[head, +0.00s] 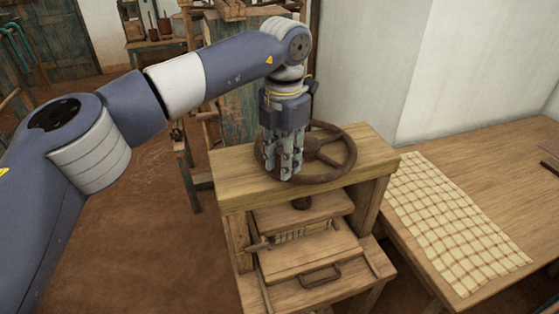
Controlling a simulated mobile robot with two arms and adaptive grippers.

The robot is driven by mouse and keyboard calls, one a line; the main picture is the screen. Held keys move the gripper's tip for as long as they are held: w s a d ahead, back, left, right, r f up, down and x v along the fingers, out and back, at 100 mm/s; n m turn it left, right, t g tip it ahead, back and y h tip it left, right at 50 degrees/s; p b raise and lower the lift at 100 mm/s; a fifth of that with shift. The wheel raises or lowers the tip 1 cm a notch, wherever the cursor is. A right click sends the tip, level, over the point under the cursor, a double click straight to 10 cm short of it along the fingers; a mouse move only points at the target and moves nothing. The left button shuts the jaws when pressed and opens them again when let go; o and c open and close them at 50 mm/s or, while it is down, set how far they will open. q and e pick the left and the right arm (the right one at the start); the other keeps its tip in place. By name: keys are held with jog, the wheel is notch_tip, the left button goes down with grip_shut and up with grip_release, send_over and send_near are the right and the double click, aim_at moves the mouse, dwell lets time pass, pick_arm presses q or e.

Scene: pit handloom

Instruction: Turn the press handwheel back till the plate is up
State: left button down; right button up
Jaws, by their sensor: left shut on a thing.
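The press handwheel (345,153) is a brown, rusty-looking wheel lying flat above the top beam (237,190) of a wooden press. My left gripper (284,172) comes down from above and is shut on the left part of the wheel's rim. The gripper hides that part of the rim. Under the beam a dark screw end (301,203) meets the wooden press plate (327,209). The plate sits above a pale, patterned stack (302,233); I cannot tell how wide the gap between them is. My right gripper is not in view.
A wooden board with a dark handle (320,275) is at the press front. A table (490,165) with a checked cloth (455,225) stands close on the right. A white wall (370,60) rises behind. Open floor (140,230) lies to the left.

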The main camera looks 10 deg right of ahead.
pick_arm(q)
jog(key=shift+s+d+n, duration=0.4)
jog(key=shift+d+n, duration=0.1)
jog(key=shift+d, duration=0.05)
jog(key=c, duration=1.2)
grip_release()
jog(key=shift+c, duration=0.2)
jog(key=shift+w+r, duration=0.1)
jog(key=shift+r, duration=0.45)
notch_tip(320, 180, up, 11)
